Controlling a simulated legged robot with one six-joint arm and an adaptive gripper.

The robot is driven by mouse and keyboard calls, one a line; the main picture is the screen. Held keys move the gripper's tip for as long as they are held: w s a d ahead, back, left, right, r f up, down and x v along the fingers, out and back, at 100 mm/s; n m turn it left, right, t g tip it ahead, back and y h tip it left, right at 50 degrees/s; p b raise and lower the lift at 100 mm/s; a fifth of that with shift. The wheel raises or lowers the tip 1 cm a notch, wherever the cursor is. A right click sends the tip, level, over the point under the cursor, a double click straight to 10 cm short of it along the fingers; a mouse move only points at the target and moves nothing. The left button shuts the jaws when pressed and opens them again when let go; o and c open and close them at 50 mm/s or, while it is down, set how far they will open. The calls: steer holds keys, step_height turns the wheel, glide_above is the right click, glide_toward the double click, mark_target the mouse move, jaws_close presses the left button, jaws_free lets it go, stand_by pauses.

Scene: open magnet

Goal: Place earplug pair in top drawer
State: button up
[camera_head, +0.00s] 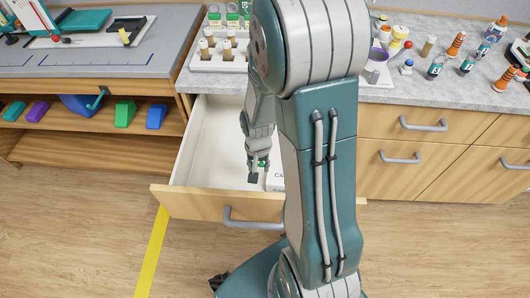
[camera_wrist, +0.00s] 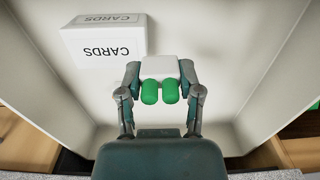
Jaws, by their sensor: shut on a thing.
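The top drawer (camera_head: 208,145) is pulled open, with a pale, mostly bare inside and a wooden front with a grey handle. My gripper (camera_head: 258,172) hangs over the drawer's inside. In the wrist view my gripper (camera_wrist: 160,75) is shut on the earplug pair (camera_wrist: 160,92), two green rounded plugs against a white block between the fingertips. The drawer's pale floor (camera_wrist: 95,88) shows around them. I cannot tell whether the earplugs touch the floor. In the head view my arm hides the right part of the drawer.
A white CARDS box (camera_wrist: 103,40) lies in the drawer near my gripper; part of it shows in the head view (camera_head: 275,182). The counter (camera_head: 395,92) holds bottles and small items. A shelf unit (camera_head: 90,155) with coloured blocks stands at left.

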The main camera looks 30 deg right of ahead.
steer(key=shift+s+a+f, duration=0.1)
steer(key=shift+s+a, duration=0.05)
steer(key=shift+a, duration=0.1)
steer(key=w+a+f, duration=0.4)
steer(key=w+a, duration=0.2)
steer(key=w, duration=0.1)
glide_above(221, 179)
steer(key=f, duration=0.5)
steer(key=shift+s+d, duration=0.3)
steer(key=shift+w+a+f, duration=0.15)
steer(key=shift+a+f, duration=0.05)
steer(key=shift+a, duration=0.05)
steer(key=f, duration=0.3)
steer(key=shift+w+a+f, duration=0.1)
steer(key=shift+a, duration=0.1)
steer(key=shift+d+f, duration=0.1)
steer(key=shift+d, duration=0.1)
steer(key=shift+f, duration=0.1)
steer(key=o, duration=0.7)
steer(key=shift+a, duration=0.15)
